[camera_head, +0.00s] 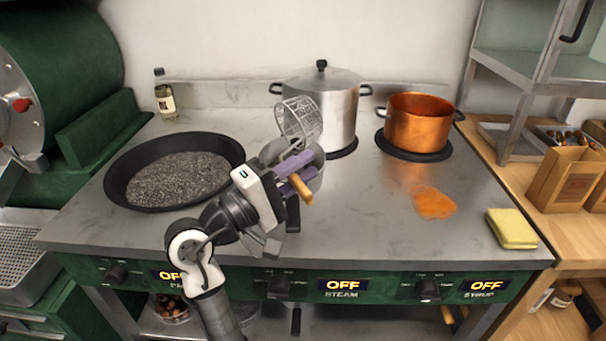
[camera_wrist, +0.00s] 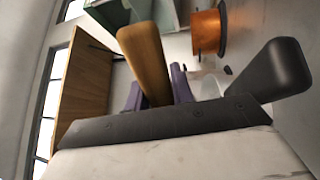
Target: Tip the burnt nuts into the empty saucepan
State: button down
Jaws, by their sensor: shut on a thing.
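My gripper (camera_head: 297,178) is shut on the wooden handle (camera_head: 300,188) of a wire-mesh scoop (camera_head: 298,118). In the wrist view the wooden handle (camera_wrist: 145,60) stands between the purple fingers (camera_wrist: 158,93). The scoop's basket is tilted above the middle of the stove, in front of the lidded steel pot. A grey rounded vessel (camera_head: 315,160), perhaps the saucepan, shows just behind my gripper and below the basket. My gripper hides much of it, and its inside cannot be seen. I cannot make out any burnt nuts in the basket.
A wide black pan (camera_head: 118,180) of dark grit sits left. The lidded steel pot (camera_head: 335,100) and a copper pot (camera_head: 415,128) stand behind. An orange spill (camera_head: 434,203) and yellow sponge (camera_head: 512,229) lie right. The front right stove top is mostly clear.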

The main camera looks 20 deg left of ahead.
jog(key=shift+s+a+f+t+h+b, duration=0.15)
jog(key=shift+f+t+h+b, duration=0.3)
jog(key=shift+b, duration=0.7)
jog(key=shift+s+f+t+h+b, duration=0.1)
jog(key=shift+f+t+h+b, duration=0.35)
jog(key=shift+b, duration=0.7)
jog(key=shift+f+t+b, duration=0.2)
jog(key=shift+t+b, duration=0.1)
jog(key=shift+b, duration=0.45)
